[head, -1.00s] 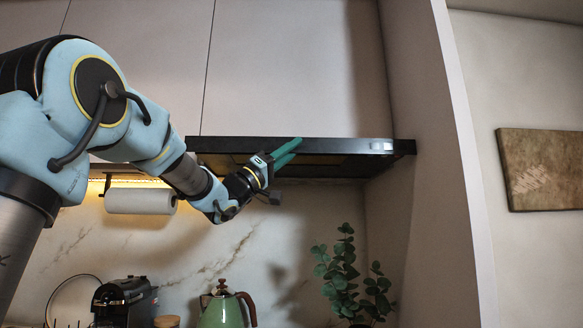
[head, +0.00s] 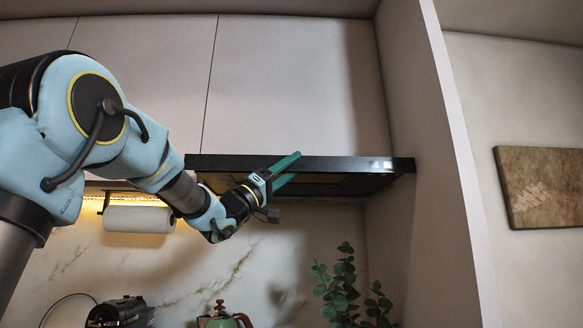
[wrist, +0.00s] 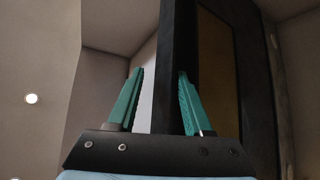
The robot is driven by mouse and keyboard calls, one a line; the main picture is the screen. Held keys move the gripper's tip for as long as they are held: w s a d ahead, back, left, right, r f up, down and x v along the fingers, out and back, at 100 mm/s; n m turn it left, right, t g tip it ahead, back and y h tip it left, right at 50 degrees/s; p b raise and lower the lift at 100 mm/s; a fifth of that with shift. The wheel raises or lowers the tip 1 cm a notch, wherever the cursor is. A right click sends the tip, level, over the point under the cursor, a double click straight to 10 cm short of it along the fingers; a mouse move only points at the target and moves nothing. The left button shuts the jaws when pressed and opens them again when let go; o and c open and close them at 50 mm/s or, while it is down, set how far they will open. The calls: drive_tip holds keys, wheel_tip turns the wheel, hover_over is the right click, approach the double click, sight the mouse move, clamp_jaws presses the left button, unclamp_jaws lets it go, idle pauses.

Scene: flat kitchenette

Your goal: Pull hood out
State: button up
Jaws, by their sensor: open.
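The hood (head: 340,164) is a wide black slab under the white wall cabinets, its front edge running across the head view. In the wrist view the hood (wrist: 174,40) is an upright dark band with a brownish underside panel to its right. My gripper (head: 290,166) is open at the middle of the hood's front edge, its teal fingers pointing right and up. In the wrist view my gripper (wrist: 160,75) has its left finger beside the band and its right finger overlapping the band's right side. I cannot tell whether either finger touches it.
White cabinets (head: 290,85) rise above the hood, with a side wall (head: 425,200) at its right end.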

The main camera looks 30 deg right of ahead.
drive_tip(key=b+v, duration=0.4)
drive_tip(key=v, duration=0.6)
drive_tip(key=shift+a+f, duration=0.15)
drive_tip(key=shift+a, duration=0.1)
